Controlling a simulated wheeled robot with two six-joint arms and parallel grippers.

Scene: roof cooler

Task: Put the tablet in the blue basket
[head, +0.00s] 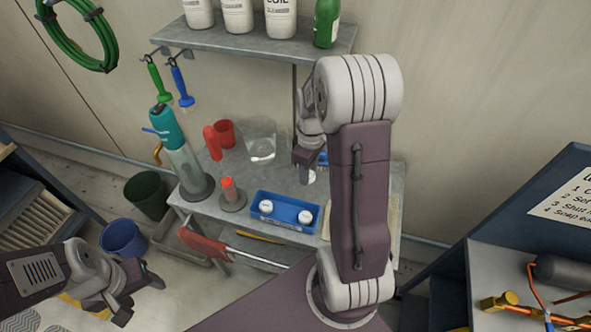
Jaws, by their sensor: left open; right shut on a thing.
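A shallow blue basket (258,219) sits on the grey metal bench, near its front edge. Two white round tablets, one at the left (266,206) and one at the right (305,217), lie inside it. My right gripper (305,172) points down over the bench, behind the basket. It is shut on a small white thing (311,178), which looks like another tablet and is mostly hidden by the gripper. My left gripper (141,297) is open and empty at the lower left, low and away from the bench.
On the bench (222,205) stand a teal-topped cylinder (183,165), a red cup (225,133), a red bottle (212,143) and a clear dish (262,150). A shelf (250,38) with bottles hangs above. A blue bucket (122,238) and a dark green bin (148,194) stand on the floor.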

